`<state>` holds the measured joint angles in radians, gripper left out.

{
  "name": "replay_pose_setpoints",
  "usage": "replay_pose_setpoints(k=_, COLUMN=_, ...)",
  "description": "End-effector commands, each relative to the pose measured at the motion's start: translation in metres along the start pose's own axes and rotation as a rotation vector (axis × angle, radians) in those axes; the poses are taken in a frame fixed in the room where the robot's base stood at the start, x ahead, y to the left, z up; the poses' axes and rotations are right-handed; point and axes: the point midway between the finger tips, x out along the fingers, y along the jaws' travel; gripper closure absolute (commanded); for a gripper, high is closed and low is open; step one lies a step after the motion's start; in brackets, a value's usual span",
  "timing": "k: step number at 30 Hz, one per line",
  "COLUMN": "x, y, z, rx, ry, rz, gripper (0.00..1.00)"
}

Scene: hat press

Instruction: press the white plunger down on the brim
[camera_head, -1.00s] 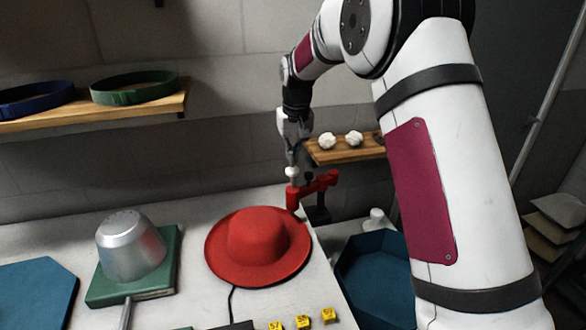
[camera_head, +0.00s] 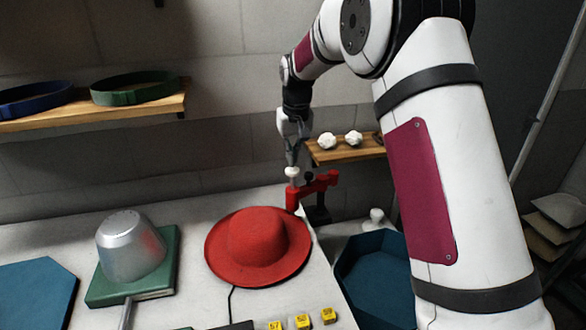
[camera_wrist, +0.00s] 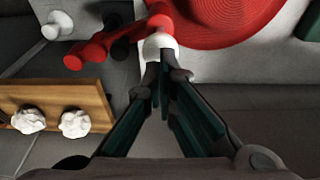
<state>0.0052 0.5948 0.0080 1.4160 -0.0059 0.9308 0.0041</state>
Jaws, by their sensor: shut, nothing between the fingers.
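The white plunger knob (camera_head: 291,172) stands on top of the red press (camera_head: 318,187), at the back right edge of the hat. The red hat (camera_head: 258,243) sits on the table with its brim (camera_head: 222,262) reaching toward the press. Where the plunger meets the brim is hidden. My gripper (camera_head: 292,162) is shut and empty, pointing down just above the knob. In the wrist view the knob (camera_wrist: 159,42) shows just beyond my fingertips (camera_wrist: 164,72); I cannot tell whether they touch it.
A silver pot-like form (camera_head: 131,247) stands on a green block (camera_head: 165,270) at left. A blue tray (camera_head: 374,275) lies at right. A small wooden shelf (camera_head: 340,154) with white lumps is behind the press. Yellow tagged blocks (camera_head: 303,321) line the front edge.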

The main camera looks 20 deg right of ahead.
Motion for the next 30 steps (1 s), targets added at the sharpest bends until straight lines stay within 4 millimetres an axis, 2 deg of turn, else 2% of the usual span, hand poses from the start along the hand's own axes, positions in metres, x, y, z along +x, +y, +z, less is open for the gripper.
replay_pose_setpoints(k=30, x=0.022, y=0.000, z=0.004, rx=0.000, ry=0.000, rz=0.000, gripper=1.00)
